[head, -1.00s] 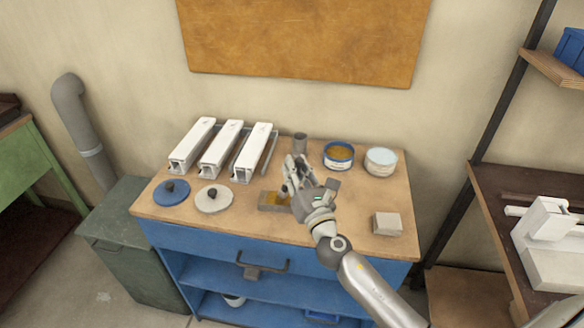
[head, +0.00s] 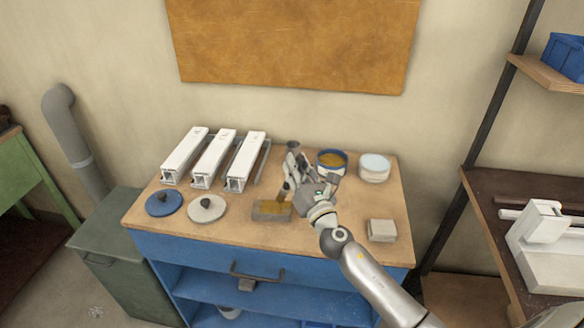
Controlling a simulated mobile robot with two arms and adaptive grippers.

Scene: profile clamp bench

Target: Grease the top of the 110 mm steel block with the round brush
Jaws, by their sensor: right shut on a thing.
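A low steel block (head: 266,216) lies near the front middle of the bench, with an amber layer of grease over much of its top. My right gripper (head: 290,180) is above and just behind its right end, shut on a small dark brush (head: 284,189). The brush points down, with its tip at or just over the right part of the block's top; I cannot tell if it touches. The gripper hides part of the brush. An open blue tin (head: 332,168) of amber grease stands behind the gripper. My left gripper is not in view.
Three white profile-like units (head: 215,160) stand at the back left. A blue disc (head: 164,203) and a pale disc (head: 207,209), both with dark knobs, lie in front. A pale-lidded tin (head: 374,168) and a grey block (head: 382,230) are at the right. A grey cup (head: 293,146) stands behind.

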